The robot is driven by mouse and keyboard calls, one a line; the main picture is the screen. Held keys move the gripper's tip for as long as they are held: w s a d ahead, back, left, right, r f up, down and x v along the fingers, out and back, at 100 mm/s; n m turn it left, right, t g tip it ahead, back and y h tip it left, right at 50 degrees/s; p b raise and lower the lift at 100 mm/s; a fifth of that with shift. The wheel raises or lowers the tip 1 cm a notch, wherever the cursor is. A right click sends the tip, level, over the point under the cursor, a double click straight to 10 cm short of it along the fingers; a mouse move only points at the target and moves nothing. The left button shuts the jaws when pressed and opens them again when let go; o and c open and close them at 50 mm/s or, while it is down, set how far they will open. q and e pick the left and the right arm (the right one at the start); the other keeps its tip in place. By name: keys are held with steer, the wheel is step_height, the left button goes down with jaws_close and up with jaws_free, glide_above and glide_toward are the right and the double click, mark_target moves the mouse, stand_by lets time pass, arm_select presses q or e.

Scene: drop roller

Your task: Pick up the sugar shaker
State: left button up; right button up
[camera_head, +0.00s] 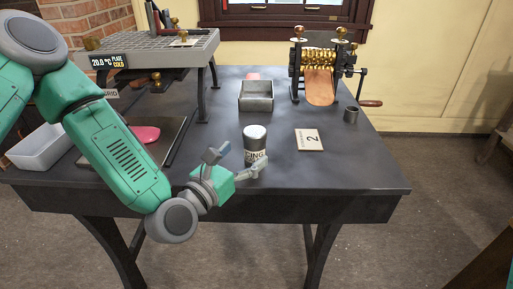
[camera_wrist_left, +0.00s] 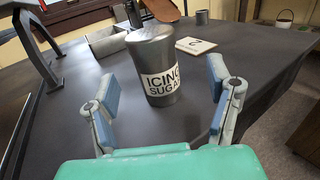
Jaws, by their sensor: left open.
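The sugar shaker (camera_head: 256,141) is a dark metal cylinder with a pale lid and a white label, upright on the dark table (camera_head: 350,175). In the left wrist view the shaker (camera_wrist_left: 157,62) reads "ICING SUGAR" and stands ahead of and between the spread fingers. My left gripper (camera_head: 233,160) is at the table's front edge, just in front of the shaker. In the left wrist view my left gripper (camera_wrist_left: 162,98) is open with nothing held. In the head view the gripper hides the shaker's lower part. My right gripper is not in view.
A metal tin (camera_head: 256,97) stands behind the shaker, and a card marked 2 (camera_head: 309,140) lies to its right. A grey rack (camera_head: 165,52) rises at the left.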

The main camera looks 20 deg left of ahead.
mark_target(248, 147)
arm_select(q)
steer(key=shift+w+d, duration=0.25)
steer(key=shift+w, duration=0.3)
steer(key=w, duration=0.3)
steer(key=shift+w+a, duration=0.15)
steer(key=shift+w, duration=0.6)
steer(key=shift+d, duration=0.5)
steer(key=c, duration=1.4)
steer(key=shift+a, duration=0.2)
